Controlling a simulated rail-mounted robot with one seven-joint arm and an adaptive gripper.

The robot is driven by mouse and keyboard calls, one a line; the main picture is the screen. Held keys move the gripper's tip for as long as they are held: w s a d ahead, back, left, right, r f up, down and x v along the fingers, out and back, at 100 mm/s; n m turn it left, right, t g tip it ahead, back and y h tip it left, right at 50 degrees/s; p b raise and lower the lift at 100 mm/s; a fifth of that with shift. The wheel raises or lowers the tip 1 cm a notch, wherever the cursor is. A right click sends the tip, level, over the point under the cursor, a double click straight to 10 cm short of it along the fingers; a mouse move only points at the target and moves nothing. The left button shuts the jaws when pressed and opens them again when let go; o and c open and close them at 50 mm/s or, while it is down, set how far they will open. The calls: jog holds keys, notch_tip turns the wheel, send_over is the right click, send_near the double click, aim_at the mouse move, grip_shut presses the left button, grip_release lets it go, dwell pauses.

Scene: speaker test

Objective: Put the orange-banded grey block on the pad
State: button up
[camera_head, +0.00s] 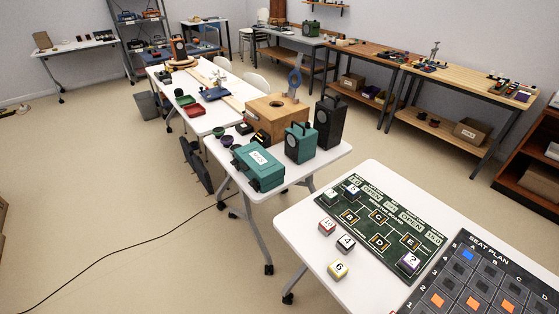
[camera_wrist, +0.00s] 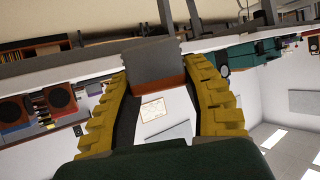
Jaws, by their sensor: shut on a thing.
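In the wrist view my gripper (camera_wrist: 158,78) has its two yellow ridged fingers closed on a grey block (camera_wrist: 152,60). The block sits between the fingertips and reaches out past them. A dull orange-brown band (camera_wrist: 157,97) runs across its end nearest my palm. A white surface with a small label shows between the fingers behind it. My gripper and the block cannot be made out in the head view. I cannot tell which thing, if any, is the pad.
In the head view the near white table (camera_head: 292,222) carries a green board (camera_head: 380,232), small numbered cubes and a dark seat plan board (camera_head: 487,283). The middle table holds a teal case (camera_head: 258,168), a teal speaker (camera_head: 299,143), a black speaker (camera_head: 329,124) and a wooden box (camera_head: 275,115).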

jog(key=a+r+n+y, duration=0.3)
jog(key=a+n+y, duration=0.1)
jog(key=a, duration=0.3)
notch_tip(320, 180, up, 35)
jog(key=w+p, duration=0.1)
jog(key=p, duration=3.7)
jog(key=shift+w+f+t+p, duration=0.2)
jog(key=shift+w+t+p, duration=0.1)
jog(key=shift+p, duration=0.1)
jog(key=shift+d, duration=0.15)
